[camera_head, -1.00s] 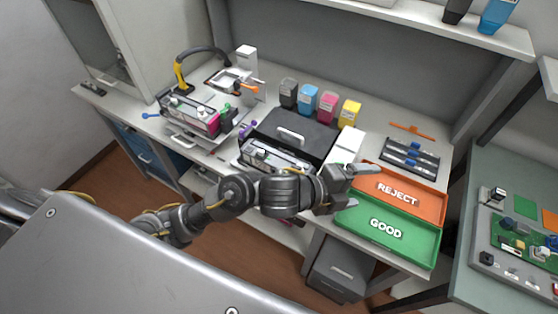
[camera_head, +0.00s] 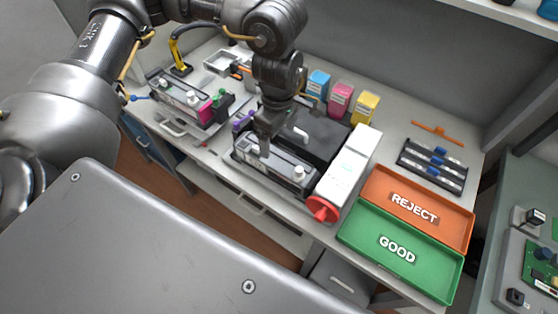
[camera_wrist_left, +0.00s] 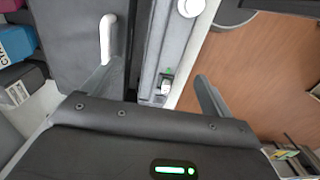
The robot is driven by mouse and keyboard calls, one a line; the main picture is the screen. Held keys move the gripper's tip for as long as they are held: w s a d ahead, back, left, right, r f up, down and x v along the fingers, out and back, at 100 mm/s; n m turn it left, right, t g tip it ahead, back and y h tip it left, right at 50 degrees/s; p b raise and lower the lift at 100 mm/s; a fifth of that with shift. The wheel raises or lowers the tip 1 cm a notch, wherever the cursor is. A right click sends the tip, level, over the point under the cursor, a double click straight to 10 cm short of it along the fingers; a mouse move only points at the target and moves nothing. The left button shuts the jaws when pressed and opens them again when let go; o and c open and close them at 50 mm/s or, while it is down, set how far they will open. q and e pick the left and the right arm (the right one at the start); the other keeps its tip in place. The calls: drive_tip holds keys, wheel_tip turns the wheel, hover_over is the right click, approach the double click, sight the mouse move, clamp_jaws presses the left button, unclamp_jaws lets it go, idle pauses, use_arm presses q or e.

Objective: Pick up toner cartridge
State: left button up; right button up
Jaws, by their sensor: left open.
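The toner cartridge (camera_head: 285,172) is a long grey unit with round light knobs. It lies at the front edge of the bench, before a dark case with a white handle (camera_head: 297,133). My left gripper (camera_head: 264,148) points down over the cartridge and hides part of it. In the left wrist view the open fingers (camera_wrist_left: 155,85) stand to either side of the cartridge strip (camera_wrist_left: 167,45), with nothing held. I cannot tell whether they touch it. My right gripper is not in view.
Cyan (camera_head: 318,84), magenta (camera_head: 340,99) and yellow (camera_head: 365,107) bottles stand behind. A white box with a red knob (camera_head: 320,208) is close on the right. Beyond it are the orange REJECT tray (camera_head: 450,215) and green GOOD tray (camera_head: 360,238). Another machine (camera_head: 190,102) stands left.

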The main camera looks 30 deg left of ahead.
sight(274, 157)
use_arm(q)
drive_tip(key=shift+w+a, duration=0.15)
drive_tip(key=shift+a, duration=0.05)
drive_tip(key=shift+s+f+b, duration=0.3)
drive_tip(key=shift+f, duration=0.05)
wheel_tip(274, 157, down, 5)
drive_tip(key=b, duration=0.3)
drive_tip(key=shift+w+r, duration=0.1)
drive_tip(key=f+b, duration=0.1)
drive_tip(key=f, duration=0.2)
drive_tip(key=f+b, duration=0.1)
drive_tip(key=f, duration=0.1)
drive_tip(key=shift+s+a+f+b, duration=0.1)
drive_tip(key=shift+s+a+b, duration=0.15)
drive_tip(key=shift+b, duration=0.1)
drive_tip(key=c, duration=1.4)
drive_tip(key=shift+c, duration=1.3)
